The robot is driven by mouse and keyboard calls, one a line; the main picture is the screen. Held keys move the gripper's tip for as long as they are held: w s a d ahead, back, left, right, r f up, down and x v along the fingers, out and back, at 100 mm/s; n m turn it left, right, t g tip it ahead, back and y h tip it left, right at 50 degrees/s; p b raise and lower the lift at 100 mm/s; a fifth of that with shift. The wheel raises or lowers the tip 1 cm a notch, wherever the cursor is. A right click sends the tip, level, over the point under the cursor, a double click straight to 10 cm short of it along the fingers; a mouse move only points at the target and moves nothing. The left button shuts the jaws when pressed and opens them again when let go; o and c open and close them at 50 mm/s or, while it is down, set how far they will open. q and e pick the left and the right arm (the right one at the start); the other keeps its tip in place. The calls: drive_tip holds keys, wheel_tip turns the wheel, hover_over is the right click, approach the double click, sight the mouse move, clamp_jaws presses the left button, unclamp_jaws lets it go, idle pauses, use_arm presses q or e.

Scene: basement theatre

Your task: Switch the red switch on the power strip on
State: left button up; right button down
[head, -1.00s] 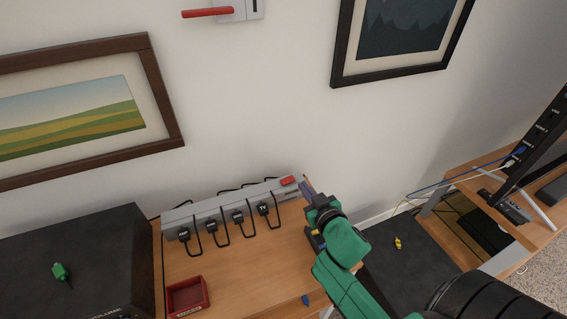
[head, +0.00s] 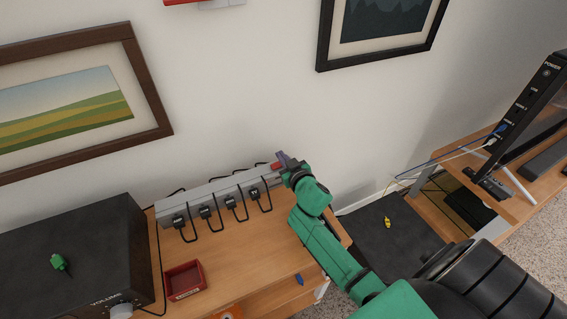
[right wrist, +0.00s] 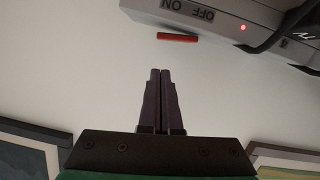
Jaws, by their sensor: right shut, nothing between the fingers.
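The grey power strip (head: 215,198) lies along the back of the wooden cabinet against the wall, with several black plugs in it. Its red switch (head: 277,167) is at the right end, partly covered by my right gripper (head: 283,158). In the right wrist view the red switch (right wrist: 177,37) sticks out from the strip's edge, beside ON and OFF lettering (right wrist: 187,10). A small bright red light (right wrist: 242,27) shows on the strip (right wrist: 225,18). My right gripper (right wrist: 161,72) is shut and empty, its tips just short of the switch in that picture. My left gripper is not in view.
A small red tray (head: 184,280) sits on the cabinet top (head: 245,255). Framed pictures hang on the wall above. A TV stand (head: 430,200) is at right.

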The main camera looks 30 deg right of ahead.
wheel_tip(320, 180, down, 3)
drive_tip(key=shift+s+d+r, duration=0.1)
drive_tip(key=shift+d, duration=0.05)
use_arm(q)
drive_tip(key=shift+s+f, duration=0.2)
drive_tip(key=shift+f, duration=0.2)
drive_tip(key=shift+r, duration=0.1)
